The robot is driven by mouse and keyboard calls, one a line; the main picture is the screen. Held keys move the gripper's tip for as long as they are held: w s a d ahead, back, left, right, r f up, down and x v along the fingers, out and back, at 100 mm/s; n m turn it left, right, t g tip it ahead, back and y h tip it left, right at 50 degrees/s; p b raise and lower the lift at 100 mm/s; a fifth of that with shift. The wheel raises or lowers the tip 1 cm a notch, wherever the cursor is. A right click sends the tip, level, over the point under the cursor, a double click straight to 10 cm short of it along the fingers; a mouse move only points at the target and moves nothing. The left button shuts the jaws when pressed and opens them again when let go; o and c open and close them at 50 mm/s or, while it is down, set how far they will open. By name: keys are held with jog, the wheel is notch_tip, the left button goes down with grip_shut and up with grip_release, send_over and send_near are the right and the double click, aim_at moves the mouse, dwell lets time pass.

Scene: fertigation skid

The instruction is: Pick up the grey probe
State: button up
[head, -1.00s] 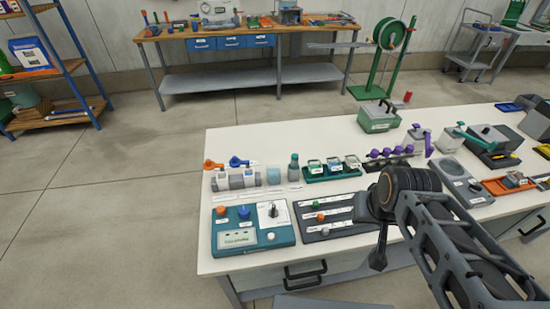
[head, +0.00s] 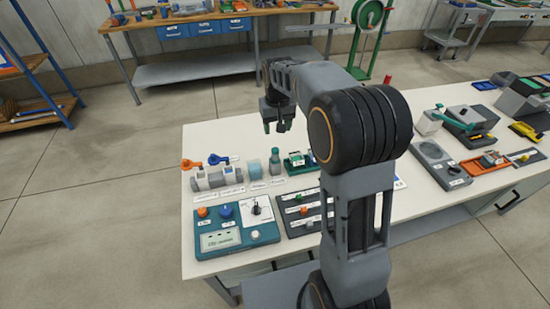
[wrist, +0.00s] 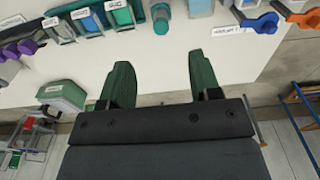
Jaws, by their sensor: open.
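My gripper (head: 278,122) is raised above the far left part of the white bench, and its jaws are apart and empty. In the wrist view its two green-tipped fingers (wrist: 161,80) are spread over bare bench top. A dark panel (head: 293,229) near the bench's front edge carries a green, an orange and a grey piece in rows. The grey piece (head: 310,224) is small and lies nearest the front; it may be the grey probe, but I cannot tell for sure. My gripper is beyond and well above it. The wrist view does not show this panel.
A teal control box (head: 222,238) stands left of the panel. Valves with orange and blue handles (head: 217,159) and a small bottle (head: 275,162) stand behind. My arm hides the bench middle. A green case (wrist: 62,96) shows in the wrist view.

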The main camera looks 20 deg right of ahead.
aim_at(275, 150)
jog(key=shift+g, duration=0.3)
jog(key=w+f, duration=0.1)
jog(key=f, duration=0.2)
jog(key=w+f, duration=0.1)
jog(key=f, duration=0.2)
jog(key=w+f, duration=0.1)
jog(key=f, duration=0.3)
jog(key=shift+w+p, duration=0.25)
jog(key=shift+p, duration=0.1)
jog(key=shift+s+d+f+p, duration=0.1)
jog(key=shift+f+p, duration=0.25)
jog(key=shift+f, duration=1.3)
jog(key=shift+d+f+p, duration=0.1)
jog(key=shift+f+p, duration=0.2)
jog(key=shift+f, duration=1.3)
jog(key=c, duration=1.1)
jog(key=shift+o, duration=0.2)
jog(key=shift+r, duration=0.2)
